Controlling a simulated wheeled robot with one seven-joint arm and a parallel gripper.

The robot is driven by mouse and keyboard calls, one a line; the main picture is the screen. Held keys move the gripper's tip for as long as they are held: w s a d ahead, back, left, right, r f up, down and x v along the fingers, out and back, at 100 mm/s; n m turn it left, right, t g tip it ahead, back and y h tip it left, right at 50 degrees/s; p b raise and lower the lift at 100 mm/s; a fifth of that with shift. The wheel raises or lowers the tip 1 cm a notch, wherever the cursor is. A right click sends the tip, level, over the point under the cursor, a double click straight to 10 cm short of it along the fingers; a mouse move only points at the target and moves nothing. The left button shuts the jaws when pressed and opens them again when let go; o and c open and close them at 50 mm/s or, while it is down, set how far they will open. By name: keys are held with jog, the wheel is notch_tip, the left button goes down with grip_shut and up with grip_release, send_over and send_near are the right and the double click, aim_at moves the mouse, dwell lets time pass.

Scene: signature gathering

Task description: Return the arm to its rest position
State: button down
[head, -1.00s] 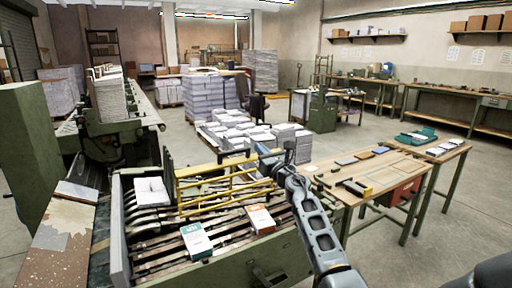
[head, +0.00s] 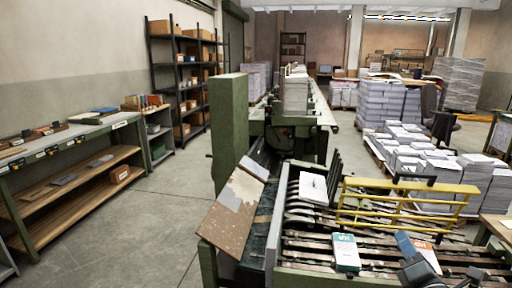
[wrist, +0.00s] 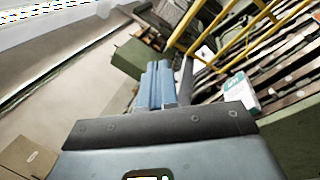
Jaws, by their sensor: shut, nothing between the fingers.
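My gripper (wrist: 163,84) shows in the wrist view with its blue-grey fingers together and nothing between them. Part of my arm shows at the bottom right of the head view, in front of the green gathering machine (head: 330,280). In the wrist view the fingers are clear of the machine's yellow guard (wrist: 212,22) and of a white-and-teal booklet (wrist: 241,91) to their right. I see no contact with either.
The yellow guard (head: 400,205) stands over the machine's slats. A teal-and-white booklet (head: 346,252) and an orange-and-white one (head: 424,254) lie on them. A workbench (head: 75,141) stands at the left, with open floor between it and the machine. Paper stacks (head: 388,101) stand behind.

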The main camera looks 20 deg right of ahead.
jog(key=s+a+f+m+y, duration=0.2)
jog(key=s+a+m, duration=0.3)
jog(key=s+a, duration=0.4)
jog(key=s+a+f+m+y, duration=0.1)
jog(key=s+a+f+m, duration=0.35)
jog(key=a, duration=0.75)
jog(key=s+a+r+m+g+y, duration=0.1)
jog(key=s+a+r+m, duration=0.1)
jog(key=s+m, duration=0.2)
jog(key=s+a+r+m+g+y, duration=0.1)
jog(key=s+a+r+m+y, duration=0.1)
jog(key=s, duration=0.8)
jog(key=s+a+r+m+g+y, duration=0.1)
jog(key=s+a+r+m+g, duration=0.1)
jog(key=s+m, duration=0.4)
jog(key=shift+s+a+r+m+y, duration=0.35)
jog(key=shift+s+a+r, duration=0.35)
jog(key=shift+a+r, duration=0.25)
